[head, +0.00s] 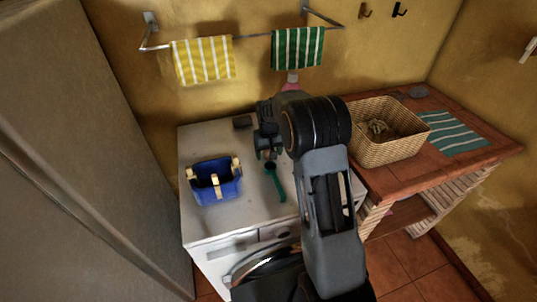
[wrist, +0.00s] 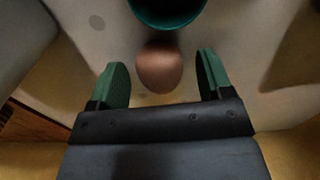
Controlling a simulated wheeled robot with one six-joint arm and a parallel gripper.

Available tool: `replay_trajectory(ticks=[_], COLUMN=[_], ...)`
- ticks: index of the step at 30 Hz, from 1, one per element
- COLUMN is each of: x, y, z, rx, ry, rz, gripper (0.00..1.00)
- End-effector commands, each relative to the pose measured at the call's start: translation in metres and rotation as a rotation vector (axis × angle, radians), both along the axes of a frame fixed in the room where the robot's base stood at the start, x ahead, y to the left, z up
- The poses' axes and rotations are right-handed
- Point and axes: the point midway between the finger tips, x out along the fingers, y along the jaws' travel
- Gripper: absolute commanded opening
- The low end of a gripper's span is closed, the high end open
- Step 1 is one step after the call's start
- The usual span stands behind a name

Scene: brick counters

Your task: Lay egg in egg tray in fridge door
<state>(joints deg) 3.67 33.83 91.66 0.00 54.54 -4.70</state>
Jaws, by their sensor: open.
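A brown egg (wrist: 160,68) lies on the white top of the washing machine. In the wrist view it is between the two green fingertips of my gripper (wrist: 162,76), with a visible gap on each side. My gripper is open and does not hold it. In the head view my gripper (head: 268,153) points down over the machine top, and I cannot make out the egg there. A tall grey appliance that looks like the fridge (head: 75,150) stands at the left. No egg tray is in view.
A teal ladle (head: 276,184) lies close by; its bowl (wrist: 167,10) is just beyond the egg. A blue basket (head: 214,183) stands left on the washing machine (head: 210,228). A wicker basket (head: 385,152) sits on the tiled counter (head: 420,170). Towels hang behind.

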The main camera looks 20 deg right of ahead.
Motion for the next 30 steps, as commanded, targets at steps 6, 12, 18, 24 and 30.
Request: replay_trajectory(ticks=[6,12,18,24,30], x=[0.0000,0.0000,0.0001,0.0001,0.0007], y=[0.0000,-0.0001,-0.0001,-0.0001,-0.0001], z=[0.0001,0.0003,0.0005,0.0008,0.0091], rx=[0.000,0.000,0.000,0.000,0.000], ry=[0.000,0.000,-0.001,-0.001,-0.004], rz=[0.000,0.000,0.000,0.000,0.000], gripper=[0.67,0.48,0.32,0.32,0.32])
